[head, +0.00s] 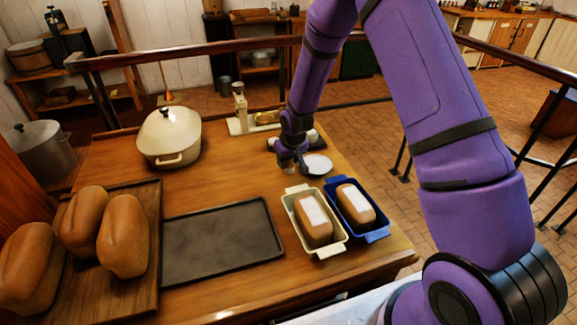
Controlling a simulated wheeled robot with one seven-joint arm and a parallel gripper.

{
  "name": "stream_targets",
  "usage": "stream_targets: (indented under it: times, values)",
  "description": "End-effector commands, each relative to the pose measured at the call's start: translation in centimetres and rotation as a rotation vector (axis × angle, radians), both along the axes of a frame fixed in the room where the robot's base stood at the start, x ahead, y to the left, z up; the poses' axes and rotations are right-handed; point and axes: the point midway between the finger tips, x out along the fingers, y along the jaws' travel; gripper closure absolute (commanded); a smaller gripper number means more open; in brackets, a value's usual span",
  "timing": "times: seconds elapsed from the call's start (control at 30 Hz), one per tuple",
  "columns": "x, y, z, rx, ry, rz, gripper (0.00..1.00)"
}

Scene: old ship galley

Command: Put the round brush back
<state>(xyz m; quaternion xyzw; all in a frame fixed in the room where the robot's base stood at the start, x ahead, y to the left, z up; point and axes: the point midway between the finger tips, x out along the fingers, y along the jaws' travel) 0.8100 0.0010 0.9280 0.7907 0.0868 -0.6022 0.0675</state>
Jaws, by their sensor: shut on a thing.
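My gripper (288,163) is low over the back right part of the wooden table, pointing down. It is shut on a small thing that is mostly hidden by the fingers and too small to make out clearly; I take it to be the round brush. A white round dish (318,165) lies just right of the gripper. A dark flat holder (274,145) with pale parts shows behind the gripper, partly covered by my arm. A cream stand (239,123) with an upright post and a brass-coloured part is farther back left.
A cream lidded pot (169,138) stands at the back left. A black tray (222,245) lies empty in the middle. Loaves sit on a board (150,245) at left. A cream loaf pan (338,240) and a blue one (376,236) hold loaves at the front right.

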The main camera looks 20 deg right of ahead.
Motion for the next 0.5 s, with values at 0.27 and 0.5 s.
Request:
stream_targets:
  times: [0.27,0.5]
  values:
    - [0.0,0.0,-2.4,0.0,0.001,0.0,0.94]
    - [0.0,0.0,-2.6,0.0,0.002,-0.001,0.94]
